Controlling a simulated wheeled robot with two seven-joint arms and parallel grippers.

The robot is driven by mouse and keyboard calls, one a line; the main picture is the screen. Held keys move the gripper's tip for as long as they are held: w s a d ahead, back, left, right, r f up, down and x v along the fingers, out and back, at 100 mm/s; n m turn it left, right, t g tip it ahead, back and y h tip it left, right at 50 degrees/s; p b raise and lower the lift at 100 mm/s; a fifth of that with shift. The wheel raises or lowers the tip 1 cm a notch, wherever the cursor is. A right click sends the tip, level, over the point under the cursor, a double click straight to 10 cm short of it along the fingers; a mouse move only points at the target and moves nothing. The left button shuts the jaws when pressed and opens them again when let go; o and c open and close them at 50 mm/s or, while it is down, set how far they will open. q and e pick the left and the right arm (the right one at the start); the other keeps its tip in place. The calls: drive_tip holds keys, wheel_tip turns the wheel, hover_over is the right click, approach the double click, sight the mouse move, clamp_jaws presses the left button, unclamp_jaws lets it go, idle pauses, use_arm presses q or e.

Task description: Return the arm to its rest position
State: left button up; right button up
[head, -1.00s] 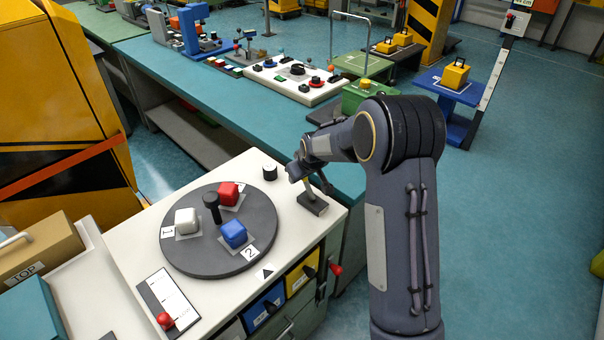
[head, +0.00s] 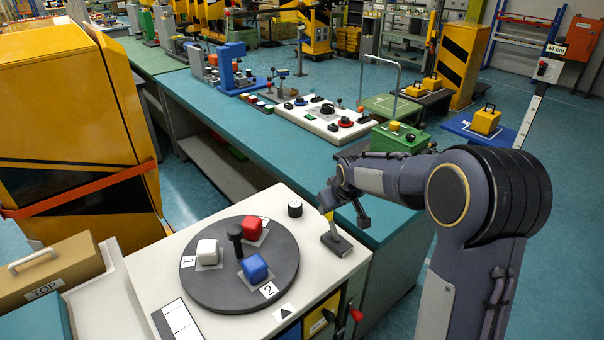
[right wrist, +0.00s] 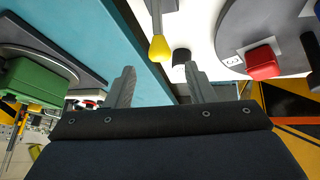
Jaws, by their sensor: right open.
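My right arm comes in from the right in the head view. Its gripper (head: 345,207) is above the back right corner of the white-topped cabinet (head: 325,280), close to a small lever (head: 336,242) with a yellow grip on a dark base. In the right wrist view the two fingers of the gripper (right wrist: 161,82) are spread with nothing between them. The lever's yellow tip (right wrist: 159,47) lies beyond the fingertips, apart from them. My left gripper is in neither view.
A grey turntable (head: 205,285) holds white (head: 207,252), red (head: 252,228) and blue (head: 255,268) cubes around a black post. A black knob (head: 295,208) stands near the lever. The teal bench (head: 235,125) carries a control panel (head: 320,118). Open floor lies right of the bench.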

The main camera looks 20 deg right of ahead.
drive_tip(key=s+a+r+m+y, duration=0.1)
drive_tip(key=s+a, duration=0.2)
drive_tip(key=s, duration=0.8)
drive_tip(key=s+a+r+m+y, duration=0.1)
drive_tip(key=s+a+y, duration=0.1)
drive_tip(key=s, duration=0.9)
drive_tip(key=s+a+r+m+y, duration=0.1)
drive_tip(key=s+a, duration=0.4)
drive_tip(key=s, duration=0.6)
drive_tip(key=shift+s+r+g, duration=0.35)
drive_tip(key=shift+r+g, duration=0.05)
